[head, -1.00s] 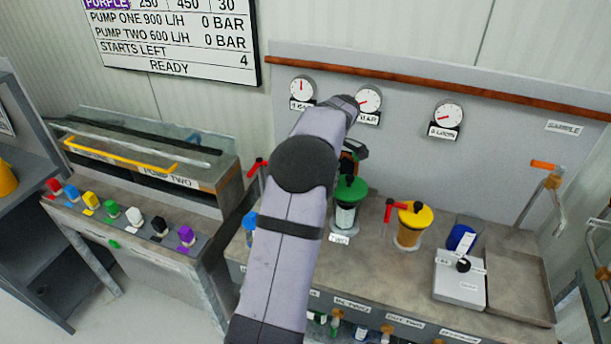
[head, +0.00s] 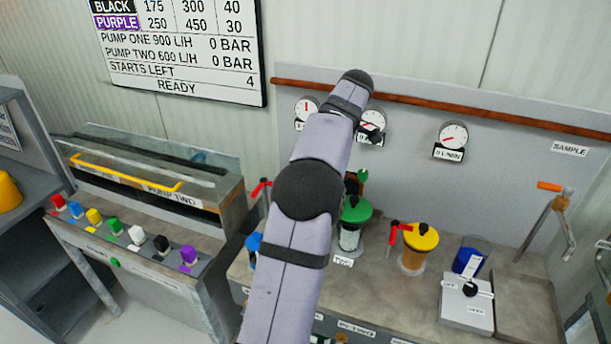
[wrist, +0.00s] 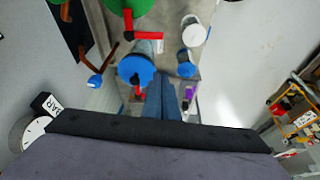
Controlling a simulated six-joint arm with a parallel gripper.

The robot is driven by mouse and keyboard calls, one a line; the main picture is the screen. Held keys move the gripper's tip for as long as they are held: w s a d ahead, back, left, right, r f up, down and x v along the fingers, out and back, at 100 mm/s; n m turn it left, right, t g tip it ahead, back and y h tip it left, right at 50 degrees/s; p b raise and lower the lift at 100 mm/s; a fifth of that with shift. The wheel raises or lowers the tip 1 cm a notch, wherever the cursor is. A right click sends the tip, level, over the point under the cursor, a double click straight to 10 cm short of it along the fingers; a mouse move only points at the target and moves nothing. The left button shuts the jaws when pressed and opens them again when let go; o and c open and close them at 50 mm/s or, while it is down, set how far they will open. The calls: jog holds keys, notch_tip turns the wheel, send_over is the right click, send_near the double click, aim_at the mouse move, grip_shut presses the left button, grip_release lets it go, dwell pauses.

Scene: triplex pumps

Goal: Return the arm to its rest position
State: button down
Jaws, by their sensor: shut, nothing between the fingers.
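My grey arm rises through the middle of the head view, with its upper end (head: 355,85) in front of the wall panel by the gauges. My gripper's fingers (wrist: 166,84) show in the wrist view as two narrow blue-grey bars side by side, shut with nothing between them. They point down over the bench area, beside a round blue-topped vessel (wrist: 137,69) with a red handle. I cannot tell how far above it they are. In the head view the arm hides the gripper, or I cannot make it out.
A green-lidded vessel (head: 355,210) and a yellow-lidded one (head: 420,238) stand on the bench. A blue cup (head: 470,256) is behind a white switch box (head: 467,302). Gauges (head: 453,136) hang on the panel. Coloured knobs (head: 136,235) line the left console.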

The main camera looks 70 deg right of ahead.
jog(key=w+a+f+g+y, duration=0.1)
jog(key=w+a+f, duration=0.2)
jog(key=w+a, duration=0.8)
jog(key=w+a+f+g, duration=0.1)
jog(key=w+a+f, duration=0.2)
jog(key=w+a, duration=0.85)
jog(key=s+a+f+g, duration=0.1)
jog(key=s+a+f, duration=0.1)
jog(key=a, duration=0.6)
jog(key=s+a+f, duration=0.2)
jog(key=a+f, duration=0.1)
jog(key=a, duration=0.5)
jog(key=s+a+f+g, duration=0.1)
jog(key=s+a+f, duration=0.1)
jog(key=a, duration=0.6)
jog(key=s+a+f+n, duration=0.1)
jog(key=s+a+f, duration=0.2)
jog(key=s+a, duration=0.25)
notch_tip(320, 180, down, 38)
jog(key=b, duration=3.7)
jog(key=shift+r+h, duration=0.25)
jog(key=shift+h, duration=0.05)
jog(key=shift+s+r, duration=0.1)
